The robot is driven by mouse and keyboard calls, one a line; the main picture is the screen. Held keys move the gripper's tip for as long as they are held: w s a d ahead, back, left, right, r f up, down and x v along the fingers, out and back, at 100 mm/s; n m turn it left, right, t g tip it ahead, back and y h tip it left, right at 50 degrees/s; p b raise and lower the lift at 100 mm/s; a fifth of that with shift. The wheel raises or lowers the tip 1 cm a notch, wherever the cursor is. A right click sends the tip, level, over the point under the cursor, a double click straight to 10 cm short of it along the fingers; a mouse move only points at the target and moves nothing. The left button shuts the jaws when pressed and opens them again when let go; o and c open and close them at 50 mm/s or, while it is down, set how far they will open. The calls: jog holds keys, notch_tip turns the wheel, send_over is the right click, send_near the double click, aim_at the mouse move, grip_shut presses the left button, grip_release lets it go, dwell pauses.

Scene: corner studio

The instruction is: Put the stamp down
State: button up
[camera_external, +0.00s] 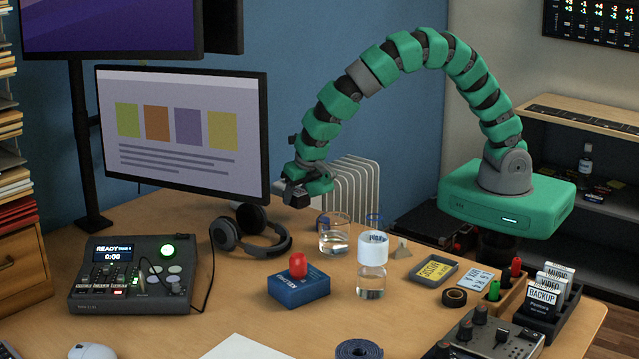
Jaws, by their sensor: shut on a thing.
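My gripper (293,197) hangs in the air at the end of my curved green arm, above the desk and in front of the white radiator. It is shut on a small dark thing, most likely the stamp; its shape is hard to tell apart from the dark jaws. Below it in the picture, a blue box (303,290) lies on the desk with a rounded red piece (298,265) on top. The gripper is clear of both.
A glass of water (333,240) and a white-capped bottle (371,275) stand right of the box. Headphones (250,240) lie to the left, near the monitor (185,130). A control deck (130,280) is farther left. Bare desk (240,305) shows between deck and box.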

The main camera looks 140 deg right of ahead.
jog(key=s+a+r+p, duration=0.1)
jog(key=s+a, duration=0.7)
jog(key=s, duration=0.1)
jog(key=shift+s, duration=0.15)
